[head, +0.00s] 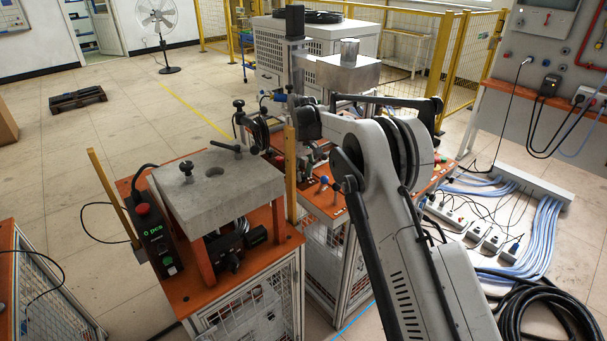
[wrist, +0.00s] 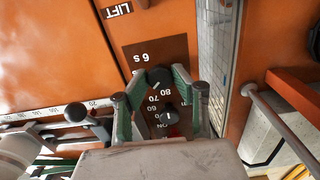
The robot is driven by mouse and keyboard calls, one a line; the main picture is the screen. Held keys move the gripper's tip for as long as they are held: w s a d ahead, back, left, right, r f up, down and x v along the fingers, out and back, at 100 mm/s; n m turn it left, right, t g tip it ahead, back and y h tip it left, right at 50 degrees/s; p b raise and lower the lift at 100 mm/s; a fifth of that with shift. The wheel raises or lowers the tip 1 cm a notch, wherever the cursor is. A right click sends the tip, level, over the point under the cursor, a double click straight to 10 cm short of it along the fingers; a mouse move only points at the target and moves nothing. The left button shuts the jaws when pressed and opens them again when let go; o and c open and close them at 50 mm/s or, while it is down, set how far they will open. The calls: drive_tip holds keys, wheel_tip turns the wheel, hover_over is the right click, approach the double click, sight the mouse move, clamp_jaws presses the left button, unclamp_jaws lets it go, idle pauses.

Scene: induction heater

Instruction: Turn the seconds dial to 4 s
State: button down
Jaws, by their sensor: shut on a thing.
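The seconds dial (wrist: 158,77) is a round black knob on a dark panel in the wrist view. The marking "6 s" stands beside it, upside down, and a short pale line shows on the knob, but I cannot read its exact setting. My gripper (wrist: 159,80) has its two green fingers on either side of this knob and is shut on it. A second black knob (wrist: 169,116) with a pale line sits between the fingers, closer to the palm, near the numbers 70 and 80. In the head view the dial and my fingertips cannot be made out.
An orange panel with a LIFT label (wrist: 118,11) surrounds the dials. A wire mesh strip (wrist: 213,50) and a grey rail (wrist: 275,115) lie to the right. A ball-ended lever (wrist: 76,111) is to the left. In the head view a grey block table (head: 216,187) stands left of my arm.

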sight(304, 175)
drive_tip(key=m+b, duration=0.2)
drive_tip(key=m, duration=0.2)
drive_tip(key=shift+f+b, duration=0.1)
drive_tip(key=shift+b, duration=0.25)
drive_tip(key=shift+m+b, duration=0.8)
drive_tip(key=shift+m, duration=1.3)
drive_tip(key=c, duration=1.4)
unclamp_jaws()
wheel_tip(304, 175, up, 12)
drive_tip(key=shift+r, duration=0.15)
